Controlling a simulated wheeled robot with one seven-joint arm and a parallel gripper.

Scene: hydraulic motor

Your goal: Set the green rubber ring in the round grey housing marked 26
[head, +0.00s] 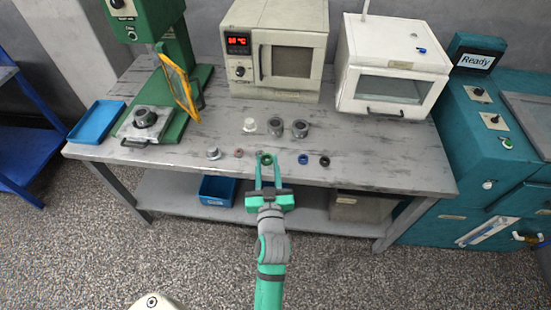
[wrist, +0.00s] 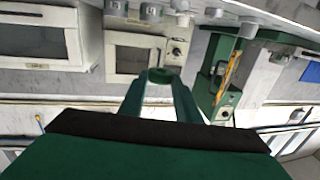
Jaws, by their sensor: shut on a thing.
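The green rubber ring (head: 266,159) is between the fingertips of my gripper (head: 265,164), above the front edge of the grey table. My gripper is shut on it; the ring also shows between the fingers in the wrist view (wrist: 159,75). Two round grey housings stand side by side behind it on the table: a left one (head: 275,127) and a right one (head: 300,128). They also show at the top of the wrist view, as one housing (wrist: 150,12) and the other (wrist: 112,7). Another grey round part (head: 145,117) sits on the green press. I cannot read the number 26 on any of them.
A blue ring (head: 303,159) and a black ring (head: 324,161) lie right of my gripper; a pinkish ring (head: 238,153) and a small grey part (head: 213,153) lie left. A whitish part (head: 249,125) stands beside the housings. An oven (head: 280,60) and white cabinet (head: 392,65) stand behind.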

